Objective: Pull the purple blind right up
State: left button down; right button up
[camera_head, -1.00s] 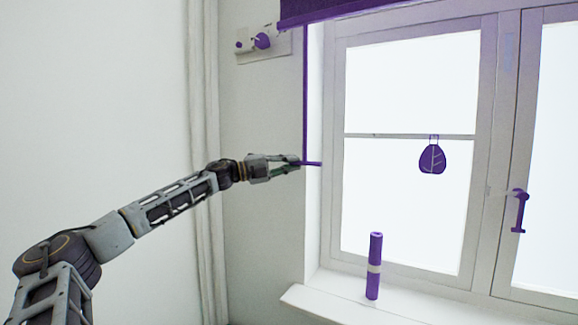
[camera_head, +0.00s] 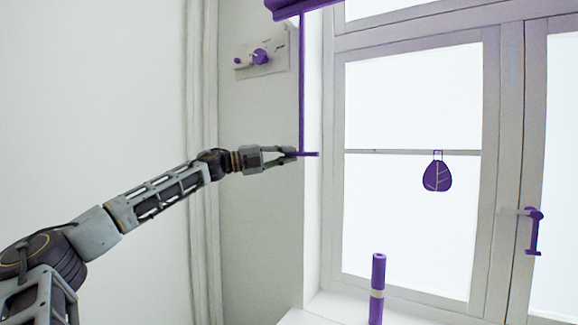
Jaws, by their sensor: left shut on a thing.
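The purple blind (camera_head: 290,8) shows at the top of the head view, above the left side of the window; its upper part is outside the picture. A thin purple rod (camera_head: 302,90) hangs straight down from near its lower edge. A short purple crossbar (camera_head: 309,154) is at the rod's bottom end. My left gripper (camera_head: 292,153) reaches in from the left and is shut on the crossbar, whose right end sticks out past the fingertips. My right gripper is not in view.
A wall plate with purple knobs (camera_head: 260,57) is above my left gripper. A purple leaf ornament (camera_head: 437,175) hangs at the window (camera_head: 410,100). A purple tube (camera_head: 378,290) stands on the sill (camera_head: 315,312). A purple handle (camera_head: 534,230) is on the window frame at right.

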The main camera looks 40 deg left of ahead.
pick_arm(q)
jog(key=shift+s+d+r, duration=0.1)
jog(key=shift+d+r, duration=0.05)
jog(key=shift+r, duration=0.2)
jog(key=c, duration=1.8)
grip_release()
jog(key=o, duration=0.3)
jog(key=shift+d+r, duration=0.1)
jog(key=shift+d, duration=0.3)
jog(key=shift+o, duration=0.2)
jog(key=shift+a, duration=0.35)
jog(key=shift+s, duration=0.15)
jog(key=v, duration=1.1)
jog(key=shift+s, duration=0.15)
